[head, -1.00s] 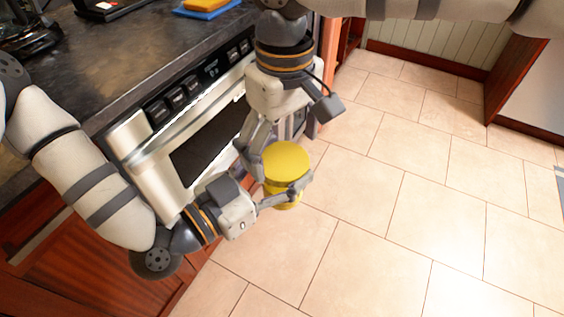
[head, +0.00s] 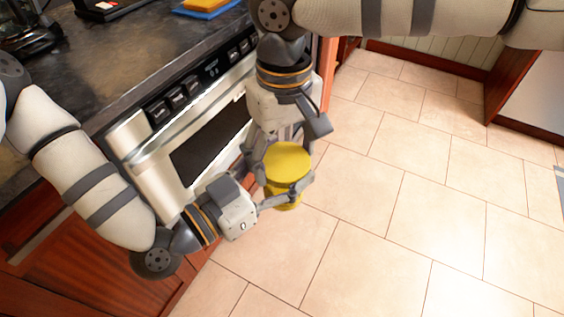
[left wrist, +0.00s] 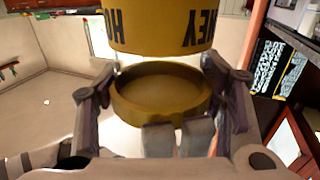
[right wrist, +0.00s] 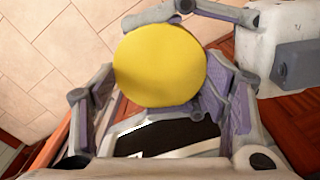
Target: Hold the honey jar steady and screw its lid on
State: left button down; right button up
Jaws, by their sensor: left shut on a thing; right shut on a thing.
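The honey jar (left wrist: 155,30) is a yellow cylinder whose black HONEY lettering looks upside down in the left wrist view. Its flat yellow end faces up in the head view (head: 288,162) and shows as a full disc in the right wrist view (right wrist: 160,65). My right gripper (right wrist: 165,95) is shut around the jar. The lid (left wrist: 160,108) is a shallow yellow cup under the jar, open side up, with its inside visible. My left gripper (left wrist: 162,90) is shut around the lid's sides. Jar and lid look apart, roughly lined up.
The silver-fronted microwave drawer (head: 180,165) and dark counter (head: 110,60) lie to the left, close to both grippers. A blue and orange item (head: 208,5) lies on the counter.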

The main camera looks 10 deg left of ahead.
jog(key=shift+m, duration=0.8)
jog(key=shift+s, duration=0.1)
jog(key=o, duration=1.3)
jog(key=shift+c, duration=0.2)
jog(key=shift+r, duration=0.1)
